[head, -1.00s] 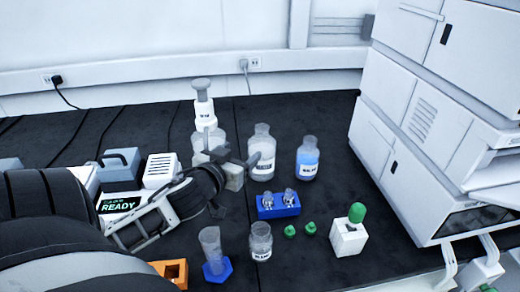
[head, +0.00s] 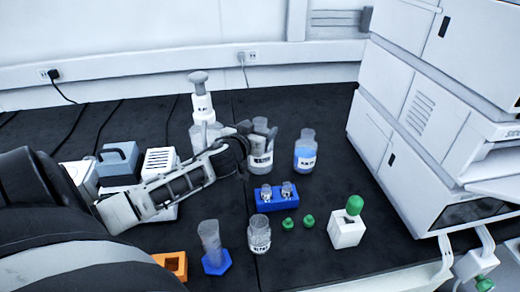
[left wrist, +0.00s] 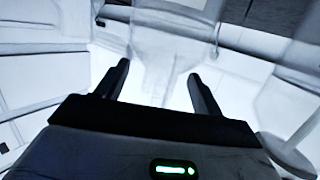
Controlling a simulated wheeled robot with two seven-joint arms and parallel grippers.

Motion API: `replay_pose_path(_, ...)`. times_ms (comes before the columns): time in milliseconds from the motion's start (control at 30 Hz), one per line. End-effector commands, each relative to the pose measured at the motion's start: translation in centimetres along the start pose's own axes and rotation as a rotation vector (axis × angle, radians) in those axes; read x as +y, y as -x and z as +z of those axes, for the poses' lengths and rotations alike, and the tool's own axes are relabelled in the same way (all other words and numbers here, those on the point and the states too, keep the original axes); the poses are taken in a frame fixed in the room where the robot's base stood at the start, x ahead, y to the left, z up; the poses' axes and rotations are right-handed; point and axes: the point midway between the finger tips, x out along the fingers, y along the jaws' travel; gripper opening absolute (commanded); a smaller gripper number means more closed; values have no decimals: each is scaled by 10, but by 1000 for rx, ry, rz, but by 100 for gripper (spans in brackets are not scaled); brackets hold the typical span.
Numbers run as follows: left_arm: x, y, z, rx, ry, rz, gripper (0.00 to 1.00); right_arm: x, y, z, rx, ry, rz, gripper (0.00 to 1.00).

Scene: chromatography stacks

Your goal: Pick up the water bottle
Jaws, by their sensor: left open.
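A clear bottle with a dark-printed label (head: 261,161) stands upright at the back middle of the bench. I cannot read its label for certain, but it looks like the water bottle. My left gripper (head: 259,131) is open at its neck, with one finger on either side. In the left wrist view the open fingers (left wrist: 160,75) have a blurred transparent bottle shape (left wrist: 160,50) between and beyond them. I cannot tell whether they touch it. My right gripper is not in view.
A blue-liquid bottle (head: 305,154) stands close on the right, and a pump-top bottle (head: 202,108) on the left. A blue vial rack (head: 277,200), small jar (head: 259,234) and cylinder (head: 211,242) stand in front. The white instrument stack (head: 430,130) bounds the right.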

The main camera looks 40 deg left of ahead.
Motion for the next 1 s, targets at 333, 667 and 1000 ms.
replay_pose_path(333, -1, -37, -1, 1, 1, 0, 68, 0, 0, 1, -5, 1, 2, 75)
replay_pose_path(667, -1, -37, -1, 0, 1, 0, 29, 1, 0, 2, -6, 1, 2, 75)
replay_pose_path(1000, -1, -36, 0, -1, 1, 0, 0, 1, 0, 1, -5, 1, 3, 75)
